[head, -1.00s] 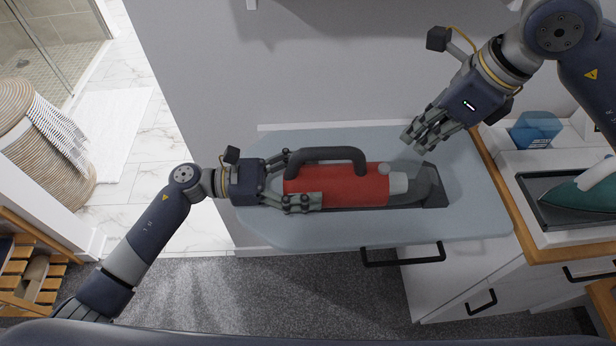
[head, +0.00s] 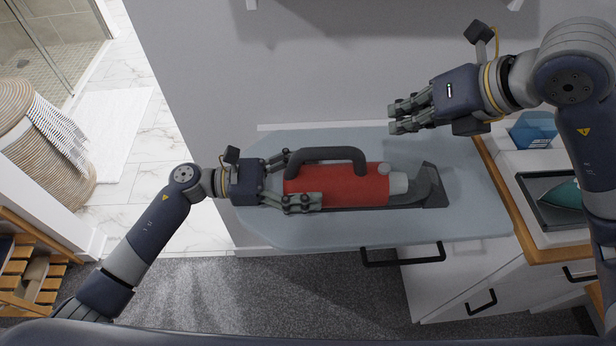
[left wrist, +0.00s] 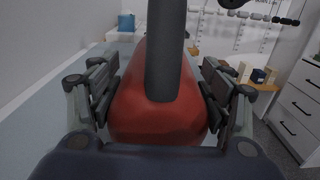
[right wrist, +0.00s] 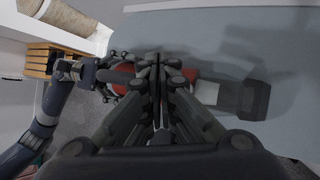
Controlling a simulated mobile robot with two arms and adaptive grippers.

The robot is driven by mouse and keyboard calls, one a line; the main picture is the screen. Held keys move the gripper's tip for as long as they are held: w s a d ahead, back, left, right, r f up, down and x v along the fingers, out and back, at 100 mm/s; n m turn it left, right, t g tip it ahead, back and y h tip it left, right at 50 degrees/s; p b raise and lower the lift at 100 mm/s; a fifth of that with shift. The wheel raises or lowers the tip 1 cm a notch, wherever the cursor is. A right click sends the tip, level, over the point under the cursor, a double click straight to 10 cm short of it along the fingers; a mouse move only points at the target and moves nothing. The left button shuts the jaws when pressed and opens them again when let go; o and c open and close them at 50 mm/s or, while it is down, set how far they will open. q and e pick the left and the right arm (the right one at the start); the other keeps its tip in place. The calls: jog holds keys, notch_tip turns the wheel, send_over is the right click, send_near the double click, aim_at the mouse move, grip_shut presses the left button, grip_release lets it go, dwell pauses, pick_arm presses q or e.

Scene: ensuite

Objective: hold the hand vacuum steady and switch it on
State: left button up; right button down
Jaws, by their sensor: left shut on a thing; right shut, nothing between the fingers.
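The red hand vacuum (head: 345,186) lies on the pale blue board (head: 300,236), with its dark handle arching along the top and its grey nozzle (head: 430,188) pointing right. A small grey round knob (head: 384,169) sits on its top near the nozzle end. My left gripper (head: 303,180) is shut on the rear of the body, one finger on each side; the left wrist view shows both fingers against the red body (left wrist: 150,115).
A white cabinet with a wooden edge stands at the right, bearing a green iron (head: 566,194) on a dark tray (head: 530,190) and a blue container (head: 534,128). The wall (head: 330,80) rises behind the board. The board's front left is bare.

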jog(key=m+t, duration=0.1)
jog(key=m, duration=0.2)
send_over(389, 166)
jog(key=shift+f, duration=4)
jog(key=shift+f, duration=0.15)
jog(key=shift+f, duration=0.3)
jog(key=shift+f, duration=0.5)
jog(key=shift+r, duration=0.95)
jog(key=shift+r, duration=0.1)
